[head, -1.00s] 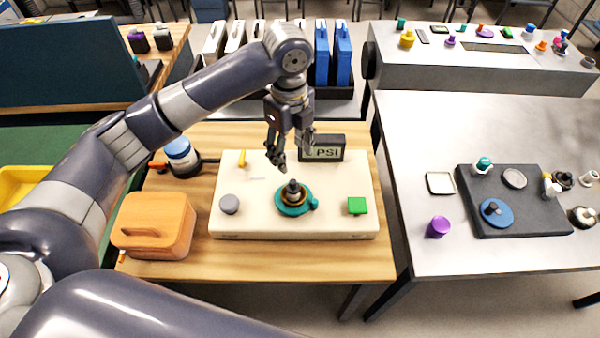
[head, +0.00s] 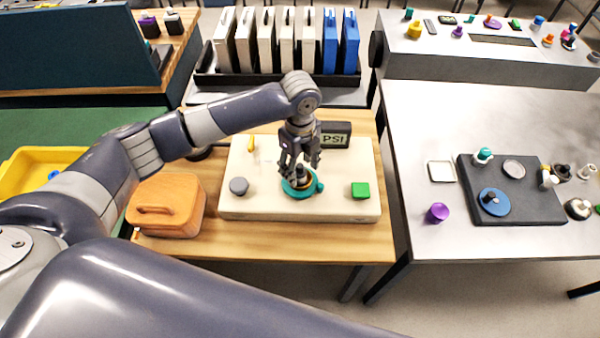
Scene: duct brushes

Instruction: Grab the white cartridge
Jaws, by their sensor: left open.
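Several white cartridges (head: 244,42) stand upright side by side in a dark rack (head: 275,80) at the back. Two blue cartridges (head: 349,42) stand at the right end of the same row. My left gripper (head: 299,170) is open, pointing down over the cream panel (head: 345,205), well in front of the rack. Its fingers are around or just above the dark knob of a teal round fitting (head: 300,189); I cannot tell whether they touch it. The fingers partly hide the knob. My right gripper is out of view.
The panel also bears a grey knob (head: 239,186), a green block (head: 360,190) and a yellow lever (head: 251,143). A PSI display (head: 336,135) stands behind it. An orange-brown case (head: 165,204) sits to the left. A grey table (head: 420,120) with parts stands right.

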